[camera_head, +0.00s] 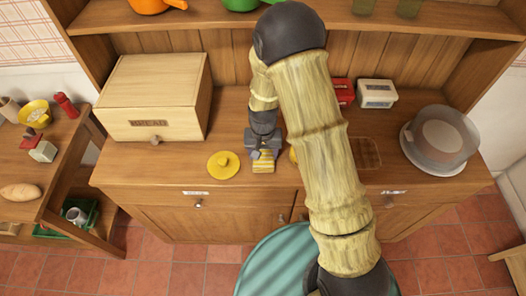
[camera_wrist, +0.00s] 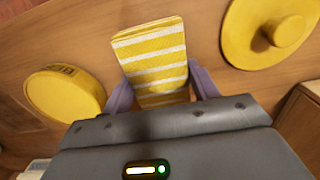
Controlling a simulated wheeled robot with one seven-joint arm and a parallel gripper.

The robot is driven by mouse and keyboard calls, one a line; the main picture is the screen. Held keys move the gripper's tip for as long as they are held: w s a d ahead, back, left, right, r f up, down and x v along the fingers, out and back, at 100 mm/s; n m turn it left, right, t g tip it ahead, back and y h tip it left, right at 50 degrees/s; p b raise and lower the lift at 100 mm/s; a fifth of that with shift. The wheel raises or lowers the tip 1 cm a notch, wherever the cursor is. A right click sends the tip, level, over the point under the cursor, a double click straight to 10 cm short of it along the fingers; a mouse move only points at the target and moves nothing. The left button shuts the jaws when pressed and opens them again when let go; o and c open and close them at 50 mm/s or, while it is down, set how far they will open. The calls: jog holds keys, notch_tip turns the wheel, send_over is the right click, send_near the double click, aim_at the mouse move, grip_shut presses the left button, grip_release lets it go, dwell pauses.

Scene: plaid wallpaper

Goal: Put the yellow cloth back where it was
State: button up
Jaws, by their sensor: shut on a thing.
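The yellow cloth (camera_wrist: 152,58) has white stripes and looks folded. It shows in the wrist view between the two fingers of my gripper (camera_wrist: 165,88). In the head view my gripper (camera_head: 263,155) is over the sideboard top, and the cloth (camera_head: 263,166) shows at its front end. The gripper is shut on the cloth. I cannot tell whether the cloth touches the wood.
A yellow lid (camera_head: 223,165) with a knob lies just left of the cloth. A round yellow tin (camera_wrist: 64,94) stands on the other side, mostly hidden by my arm in the head view. A wooden bread box (camera_head: 155,98) and a domed cake stand (camera_head: 440,140) stand farther out.

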aim_at(263, 153)
jog(key=shift+f, duration=0.15)
jog(key=o, duration=0.9)
notch_tip(263, 153, up, 12)
jog(key=shift+r+b, duration=0.15)
jog(key=shift+b, duration=0.6)
